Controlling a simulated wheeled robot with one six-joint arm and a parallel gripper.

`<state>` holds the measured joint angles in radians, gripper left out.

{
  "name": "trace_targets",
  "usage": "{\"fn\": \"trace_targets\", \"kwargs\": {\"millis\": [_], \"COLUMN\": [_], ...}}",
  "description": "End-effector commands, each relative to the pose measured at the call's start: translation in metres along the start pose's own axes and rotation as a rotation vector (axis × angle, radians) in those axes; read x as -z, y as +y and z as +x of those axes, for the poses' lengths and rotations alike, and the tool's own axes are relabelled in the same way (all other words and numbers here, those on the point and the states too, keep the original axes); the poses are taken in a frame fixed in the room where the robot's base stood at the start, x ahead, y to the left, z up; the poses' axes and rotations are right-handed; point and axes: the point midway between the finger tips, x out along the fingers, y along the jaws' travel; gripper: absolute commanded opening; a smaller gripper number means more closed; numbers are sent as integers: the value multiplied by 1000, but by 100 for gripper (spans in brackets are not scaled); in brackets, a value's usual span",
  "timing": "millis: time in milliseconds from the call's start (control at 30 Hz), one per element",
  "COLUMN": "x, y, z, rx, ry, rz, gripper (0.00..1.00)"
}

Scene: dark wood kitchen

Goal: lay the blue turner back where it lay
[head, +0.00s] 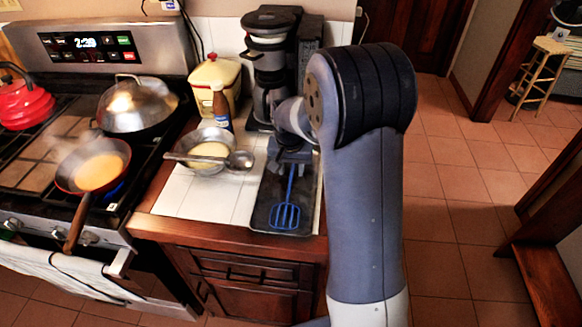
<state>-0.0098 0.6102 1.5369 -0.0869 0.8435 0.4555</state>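The blue turner (285,214) shows over the dark slate-like board (265,192) on the white tiled counter. Its slotted head points toward the counter's front edge and its handle runs back to my gripper (291,160). My gripper is over the back part of the board, at the far end of the handle. The fingers are small and dark and partly hidden by my wrist, so I cannot tell whether they are closed on the handle. I cannot tell whether the turner touches the board or hangs just above it.
A brown bottle (221,108), a cream canister (213,73) and a coffee maker (268,60) stand behind. The stove with a red-rimmed pan (78,190) is at left.

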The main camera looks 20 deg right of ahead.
Motion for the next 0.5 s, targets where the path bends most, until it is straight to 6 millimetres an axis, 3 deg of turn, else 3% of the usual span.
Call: {"fn": "trace_targets", "kwargs": {"millis": [333,500], "x": [0,1], "y": [0,0], "z": [-3,-25], "rx": [0,2], "ry": [1,4], "rz": [0,0], "gripper": [44,44]}}
